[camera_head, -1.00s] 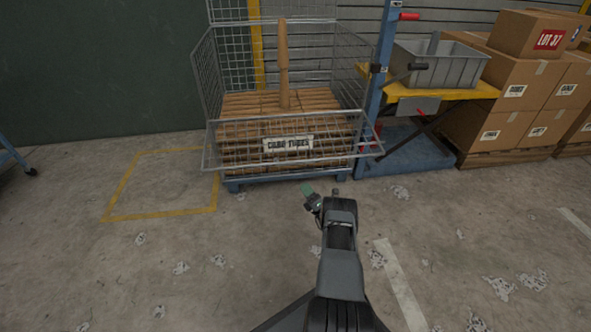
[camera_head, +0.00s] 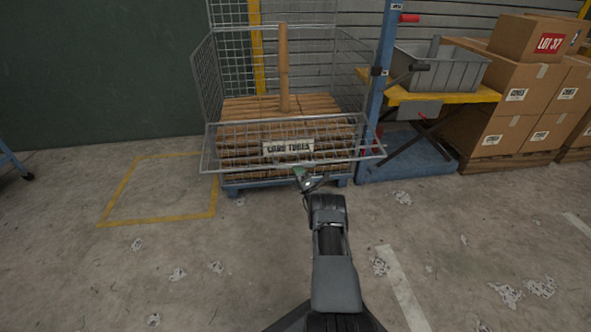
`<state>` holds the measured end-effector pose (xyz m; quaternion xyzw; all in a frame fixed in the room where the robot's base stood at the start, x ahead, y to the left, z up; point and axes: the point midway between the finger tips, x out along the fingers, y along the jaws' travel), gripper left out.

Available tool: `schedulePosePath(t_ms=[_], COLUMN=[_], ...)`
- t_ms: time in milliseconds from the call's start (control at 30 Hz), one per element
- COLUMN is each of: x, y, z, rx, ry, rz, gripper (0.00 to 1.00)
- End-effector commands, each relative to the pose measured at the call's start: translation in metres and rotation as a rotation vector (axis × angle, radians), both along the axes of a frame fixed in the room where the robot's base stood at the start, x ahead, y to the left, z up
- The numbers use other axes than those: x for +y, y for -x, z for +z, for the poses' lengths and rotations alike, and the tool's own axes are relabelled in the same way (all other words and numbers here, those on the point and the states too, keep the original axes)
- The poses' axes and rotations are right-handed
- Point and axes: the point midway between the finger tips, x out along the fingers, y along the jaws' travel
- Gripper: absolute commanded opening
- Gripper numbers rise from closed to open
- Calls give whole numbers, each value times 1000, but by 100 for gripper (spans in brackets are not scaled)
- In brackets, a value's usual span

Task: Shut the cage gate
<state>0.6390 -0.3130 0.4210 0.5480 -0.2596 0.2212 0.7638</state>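The wire cage (camera_head: 208,75) stands on a blue base and holds a stack of brown card tubes (camera_head: 262,106), with one tube (camera_head: 284,70) upright. Its front gate (camera_head: 230,157) is folded outward and hangs tilted toward me, with a "CARD TUBES" sign (camera_head: 289,147) on it. My gripper (camera_head: 303,176) is at the gate's lower front edge, just below the sign. It is small in the picture; I cannot tell whether it touches the gate or whether its fingers are open.
A blue post and lift table with a yellow top (camera_head: 440,96) and grey bin (camera_head: 445,68) stand close right of the cage. Stacked cardboard boxes (camera_head: 515,95) are farther right. A yellow floor outline (camera_head: 125,190) is at left. The front floor is open, with scattered scraps.

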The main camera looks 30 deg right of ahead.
Motion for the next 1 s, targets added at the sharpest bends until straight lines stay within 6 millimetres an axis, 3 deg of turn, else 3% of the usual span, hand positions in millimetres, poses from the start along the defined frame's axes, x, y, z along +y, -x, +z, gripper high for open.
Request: schedulePosePath(t_ms=[433, 700, 1000], x=[1, 1, 1], y=[-7, -7, -7], z=[6, 6, 5], rx=[0, 0, 0], ry=[0, 0, 0], rz=[1, 1, 1], gripper=[24, 0, 0])
